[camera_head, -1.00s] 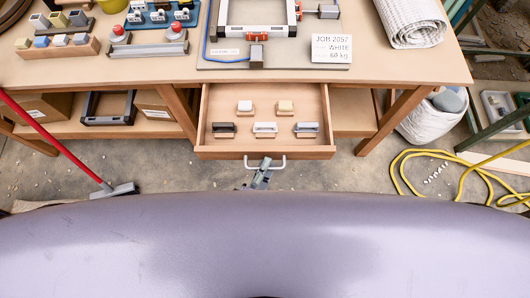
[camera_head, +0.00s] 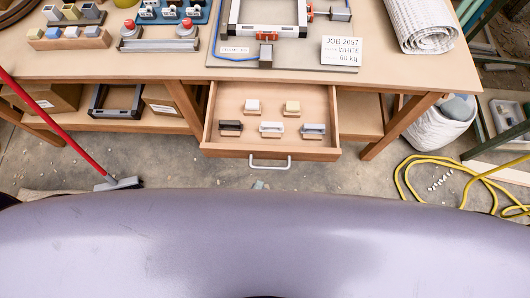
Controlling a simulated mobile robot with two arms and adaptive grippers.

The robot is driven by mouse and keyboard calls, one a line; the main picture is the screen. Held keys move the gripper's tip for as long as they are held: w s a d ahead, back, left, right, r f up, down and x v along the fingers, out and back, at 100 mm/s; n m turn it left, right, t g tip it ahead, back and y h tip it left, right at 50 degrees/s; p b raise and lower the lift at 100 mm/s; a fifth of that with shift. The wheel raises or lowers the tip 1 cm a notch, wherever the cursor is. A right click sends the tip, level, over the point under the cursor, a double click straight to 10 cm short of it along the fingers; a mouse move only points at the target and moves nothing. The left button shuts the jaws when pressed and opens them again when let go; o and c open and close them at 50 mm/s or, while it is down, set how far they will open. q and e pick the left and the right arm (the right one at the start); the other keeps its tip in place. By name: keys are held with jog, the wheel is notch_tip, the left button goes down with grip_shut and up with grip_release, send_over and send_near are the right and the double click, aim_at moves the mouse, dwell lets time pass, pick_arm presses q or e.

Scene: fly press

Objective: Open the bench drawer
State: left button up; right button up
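The wooden bench drawer (camera_head: 271,149) is pulled out from under the bench top, and its inside shows. Its white bar handle (camera_head: 270,164) is on the front face, with nothing around it. Small blocks in white, cream, dark and grey on wooden bases sit in the drawer. Only a small tip of my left gripper (camera_head: 260,184) shows, just below the handle and apart from it. The rest of it is hidden behind my grey body, so its fingers cannot be read. My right gripper is not in view.
The bench top (camera_head: 130,66) carries a job card (camera_head: 342,50), a frame fixture and a rolled white cloth (camera_head: 425,28). A red-handled broom (camera_head: 118,184) stands at left. A yellow hose (camera_head: 408,180) lies on the floor at right.

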pick_arm(q)
jog(key=v, duration=0.4)
dwell(0.5)
